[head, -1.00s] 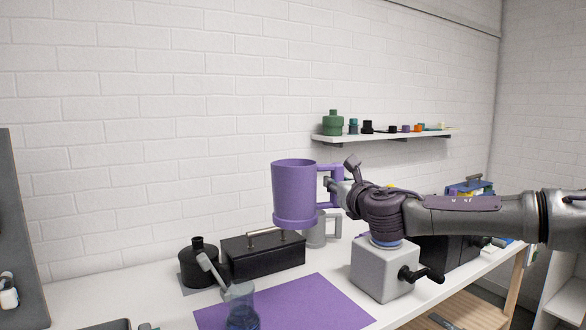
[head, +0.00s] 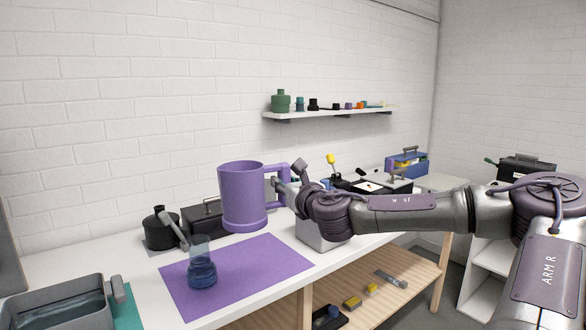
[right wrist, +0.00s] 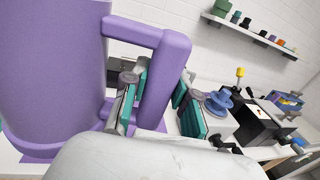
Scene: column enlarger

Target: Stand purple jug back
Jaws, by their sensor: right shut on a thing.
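The purple jug (head: 243,196) is upright in the head view, in front of the black case, and its base appears above the far part of the purple mat. I cannot tell whether its base touches anything. My right gripper (head: 284,187) is at the jug's right side, shut on its handle. In the right wrist view the jug's body (right wrist: 50,75) fills the left, and the handle (right wrist: 160,85) passes between the teal pads of my right gripper (right wrist: 163,102). My left gripper is out of view.
The purple mat (head: 265,268) has a glass beaker (head: 202,268) with dark blue liquid on its left part; the rest looks clear. A black bottle (head: 160,235) and black case (head: 203,222) stand behind. A grey box (head: 318,234) is under my right arm. A grey tray (head: 60,290) is front left.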

